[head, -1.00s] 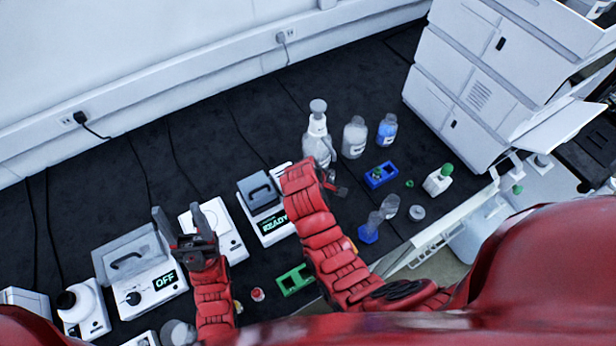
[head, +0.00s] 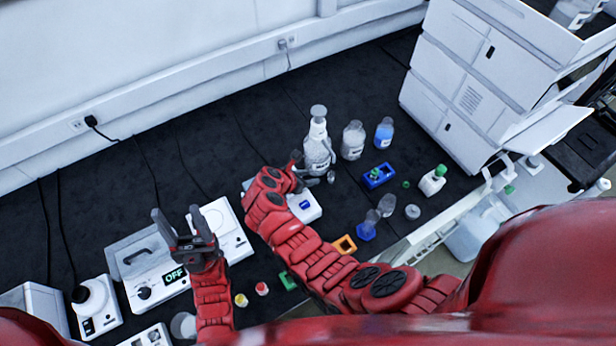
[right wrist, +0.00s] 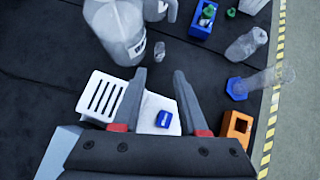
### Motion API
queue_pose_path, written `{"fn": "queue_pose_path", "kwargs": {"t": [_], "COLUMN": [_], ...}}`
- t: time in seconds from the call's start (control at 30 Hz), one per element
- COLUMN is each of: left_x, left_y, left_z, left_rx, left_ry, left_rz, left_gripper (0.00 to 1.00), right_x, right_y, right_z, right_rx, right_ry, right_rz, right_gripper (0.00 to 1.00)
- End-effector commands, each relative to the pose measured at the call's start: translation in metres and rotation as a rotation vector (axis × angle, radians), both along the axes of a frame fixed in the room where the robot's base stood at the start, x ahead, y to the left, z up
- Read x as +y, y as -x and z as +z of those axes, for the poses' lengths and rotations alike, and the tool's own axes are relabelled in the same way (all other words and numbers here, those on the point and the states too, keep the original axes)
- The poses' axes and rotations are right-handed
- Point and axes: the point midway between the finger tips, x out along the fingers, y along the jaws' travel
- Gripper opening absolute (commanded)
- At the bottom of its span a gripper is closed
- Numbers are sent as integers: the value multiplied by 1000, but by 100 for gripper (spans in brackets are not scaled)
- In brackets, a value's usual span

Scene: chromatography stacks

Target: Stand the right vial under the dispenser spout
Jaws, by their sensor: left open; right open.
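The dispenser is a clear, labelled bottle (head: 317,150) with a pump top, standing near the middle of the bench. A small clear vial (head: 331,177) stands upright on the bench beside its base; it also shows in the right wrist view (right wrist: 160,51). Its exact alignment with the spout (right wrist: 157,8) is unclear. My right gripper (right wrist: 159,78) is open and empty, with the vial beyond its fingertips. The blue rack (head: 380,176) holds a green-topped vial (head: 375,173). My left gripper (head: 176,220) is open and empty over the devices at left.
Two bottles, one clear (head: 353,141) and one blue (head: 384,134), stand right of the dispenser. The rear bench is clear.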

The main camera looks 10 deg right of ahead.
Motion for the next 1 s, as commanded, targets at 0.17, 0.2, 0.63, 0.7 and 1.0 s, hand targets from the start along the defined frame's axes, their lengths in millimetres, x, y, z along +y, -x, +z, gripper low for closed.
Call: {"fn": "queue_pose_path", "kwargs": {"t": [0.17, 0.2, 0.63, 0.7, 1.0], "left_x": [0, 0, 0, 0, 0], "left_y": [0, 0, 0, 0, 0], "left_z": [-25, -31, -109, -121, -152], "left_rx": [0, 0, 0, 0, 0], "left_ry": [0, 0, 0, 0, 0], "left_rz": [0, 0, 0, 0, 0], "left_gripper": [60, 60, 60, 60, 60], "right_x": [-13, -17, -66, -73, -95], "right_y": [-8, -11, -48, -53, -68], "right_z": [-22, -28, -90, -100, -121], "right_rx": [0, 0, -3, -2, -1], "right_ry": [-1, -1, -3, -3, -2], "right_rz": [-4, -5, -6, -5, -4], "right_gripper": [42, 42, 42, 42, 42]}}
